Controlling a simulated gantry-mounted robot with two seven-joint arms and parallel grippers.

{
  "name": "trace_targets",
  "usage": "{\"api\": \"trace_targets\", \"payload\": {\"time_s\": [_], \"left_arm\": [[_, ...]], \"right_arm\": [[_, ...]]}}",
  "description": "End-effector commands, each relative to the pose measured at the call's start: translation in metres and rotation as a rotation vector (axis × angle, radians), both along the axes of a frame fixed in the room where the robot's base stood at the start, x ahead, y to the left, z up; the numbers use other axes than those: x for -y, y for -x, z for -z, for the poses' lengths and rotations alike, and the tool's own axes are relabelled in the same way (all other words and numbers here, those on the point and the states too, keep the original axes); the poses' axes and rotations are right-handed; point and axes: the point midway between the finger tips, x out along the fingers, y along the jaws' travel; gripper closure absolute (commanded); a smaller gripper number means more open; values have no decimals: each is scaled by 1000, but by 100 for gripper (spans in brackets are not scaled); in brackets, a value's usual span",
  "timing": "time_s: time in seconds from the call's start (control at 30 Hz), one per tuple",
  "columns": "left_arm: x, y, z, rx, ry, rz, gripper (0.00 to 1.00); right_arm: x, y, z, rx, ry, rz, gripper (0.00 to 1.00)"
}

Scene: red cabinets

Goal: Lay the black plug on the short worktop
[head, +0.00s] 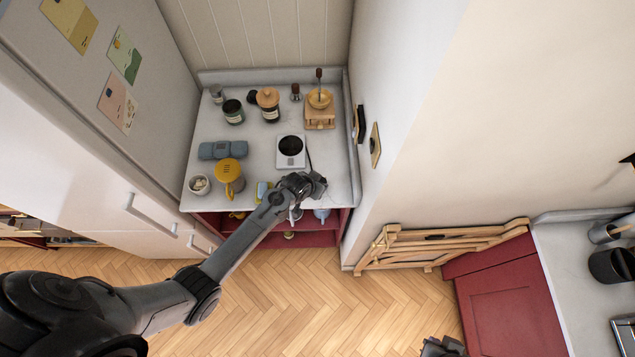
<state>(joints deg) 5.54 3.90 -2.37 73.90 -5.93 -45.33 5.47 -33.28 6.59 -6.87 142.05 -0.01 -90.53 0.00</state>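The short worktop (258,143) is a white counter in the alcove, above an open red cabinet. A black item (360,123) sticks out from the wall at the worktop's right; it looks like the black plug in a wall socket, but it is small. My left gripper (317,184) is over the front right part of the worktop, below and left of that item in the picture. Its fingers are too small to tell whether they are open or hold anything. My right gripper (442,347) shows only partly at the bottom edge, away from the worktop.
A scale (291,152), grinder (320,112), yellow mug (229,176), blue-grey item (222,149), small bowl (199,185) and several jars stand on the worktop. A second wall plate (375,145) is nearby. A wooden folding rack (440,244) leans at the wall. The floor is clear.

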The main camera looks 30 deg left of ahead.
Motion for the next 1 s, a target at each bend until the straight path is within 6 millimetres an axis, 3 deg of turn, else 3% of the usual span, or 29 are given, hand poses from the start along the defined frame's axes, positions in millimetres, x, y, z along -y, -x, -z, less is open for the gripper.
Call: {"api": "trace_targets", "payload": {"time_s": [0.47,0.5,0.63,0.67,1.0], "left_arm": [[0,0,3,1,0,0,95],[0,0,3,1,0,0,54],[0,0,4,1,0,0,35],[0,0,4,1,0,0,31],[0,1,3,0,0,0,31]], "right_arm": [[2,0,2,0,9,-6,100],[2,0,2,0,9,-6,100],[2,0,2,1,9,-6,100],[2,0,2,1,8,-6,100],[0,0,1,1,1,-2,100]]}}
